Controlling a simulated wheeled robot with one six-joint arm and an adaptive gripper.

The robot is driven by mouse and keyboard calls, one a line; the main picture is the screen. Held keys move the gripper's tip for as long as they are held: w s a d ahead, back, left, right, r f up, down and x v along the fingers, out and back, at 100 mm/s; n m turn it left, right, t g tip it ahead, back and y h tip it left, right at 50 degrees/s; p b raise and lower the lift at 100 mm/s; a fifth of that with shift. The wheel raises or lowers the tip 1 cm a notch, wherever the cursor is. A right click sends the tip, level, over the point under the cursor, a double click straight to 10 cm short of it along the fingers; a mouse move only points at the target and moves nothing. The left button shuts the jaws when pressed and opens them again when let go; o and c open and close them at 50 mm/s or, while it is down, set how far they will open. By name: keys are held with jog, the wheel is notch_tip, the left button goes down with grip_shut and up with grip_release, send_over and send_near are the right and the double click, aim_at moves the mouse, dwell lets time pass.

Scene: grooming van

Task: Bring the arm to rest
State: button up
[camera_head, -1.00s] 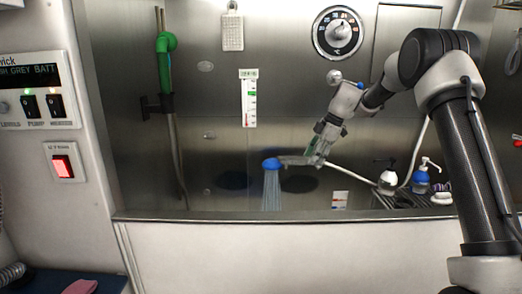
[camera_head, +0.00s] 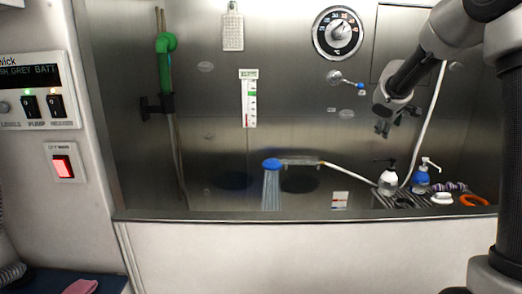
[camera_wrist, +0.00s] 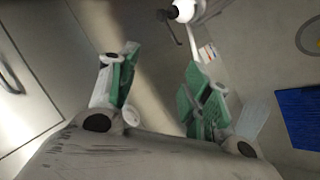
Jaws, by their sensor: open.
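My arm is raised at the right of the head view. My gripper (camera_head: 385,128) hangs below its wrist in front of the steel back wall, small and partly dark against it. In the wrist view my gripper (camera_wrist: 160,90) shows two green-padded fingers spread apart. Nothing is between them. The gripper is clear of the blue shower head (camera_head: 271,164), which lies to its left with water running down from it. The gripper is also apart from the small wall valve (camera_head: 345,80) with a blue tip.
A clear pump bottle (camera_head: 388,181) and a blue pump bottle (camera_head: 420,181) stand on a rack at the right, beside an orange ring (camera_head: 474,200). The tub's front edge (camera_head: 300,216) runs across below. A round dial (camera_head: 338,33) and green-topped pipe (camera_head: 166,42) are on the wall.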

jog(key=s+d+f+m+g, duration=0.15)
jog(key=s+m+g, duration=0.3)
jog(key=s, duration=1.75)
jog(key=s+a+m+y, duration=0.1)
jog(key=s+a, duration=0.3)
jog(key=s, duration=0.6)
jog(key=s+a+f+m+y, duration=0.1)
jog(key=s+a+y, duration=0.2)
jog(key=s, duration=0.8)
jog(key=shift+s+a+t, duration=0.3)
jog(key=shift+a+t, duration=0.05)
jog(key=shift+a, duration=0.75)
jog(key=shift+f, duration=0.1)
